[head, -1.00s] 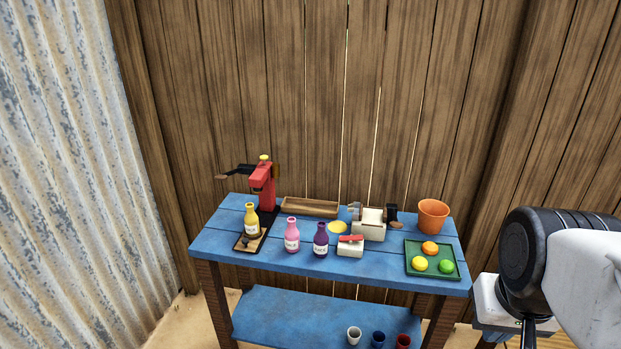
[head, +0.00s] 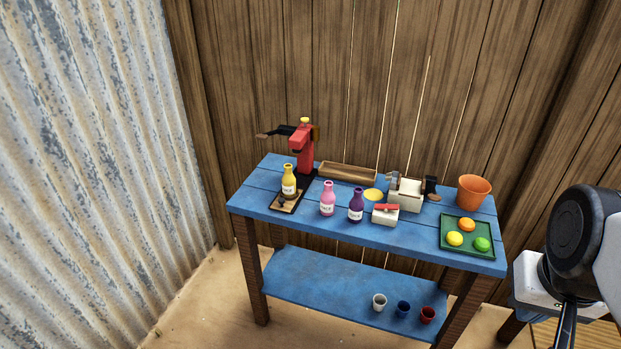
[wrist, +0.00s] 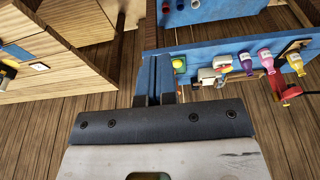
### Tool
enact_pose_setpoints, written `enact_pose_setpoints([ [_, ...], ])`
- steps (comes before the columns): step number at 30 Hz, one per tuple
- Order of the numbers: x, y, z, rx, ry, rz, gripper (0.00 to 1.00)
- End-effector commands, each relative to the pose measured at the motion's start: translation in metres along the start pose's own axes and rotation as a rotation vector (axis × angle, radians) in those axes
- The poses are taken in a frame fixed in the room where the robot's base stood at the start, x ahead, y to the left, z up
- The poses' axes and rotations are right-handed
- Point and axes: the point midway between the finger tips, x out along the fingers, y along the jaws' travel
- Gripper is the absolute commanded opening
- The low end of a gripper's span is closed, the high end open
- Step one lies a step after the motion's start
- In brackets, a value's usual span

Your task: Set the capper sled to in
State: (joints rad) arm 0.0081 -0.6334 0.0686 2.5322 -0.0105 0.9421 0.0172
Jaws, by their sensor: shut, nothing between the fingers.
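The red capper (head: 304,148) stands at the back left of the blue table, its dark lever pointing left. The sled (head: 287,203), a small brown plate with a dark knob, lies in front of it on a dark base. A yellow bottle (head: 289,181) stands upright on the sled. The capper (wrist: 290,91) also shows at the right edge of the wrist view, with the yellow bottle (wrist: 296,63) near it. My gripper (wrist: 155,98) is shut and empty, well apart from the capper. The head view does not show its fingertips.
A pink bottle (head: 327,200) and a purple bottle (head: 356,206) stand right of the sled. A white box with a red top (head: 385,214), a cream device (head: 410,195), an orange bucket (head: 474,191) and a green fruit tray (head: 467,247) are farther right. Cups stand on the lower shelf (head: 320,290).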

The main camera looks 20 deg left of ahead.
Motion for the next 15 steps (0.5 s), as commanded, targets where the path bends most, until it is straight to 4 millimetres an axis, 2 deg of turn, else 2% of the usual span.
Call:
enact_pose_setpoints([
  [10, 0.0000, 0.0000, 0.0000, 0.000, 0.000, 0.000, 0.02],
  [15, 0.0001, -0.0012, -0.0029, -0.004, 0.000, -0.001, 0.28],
])
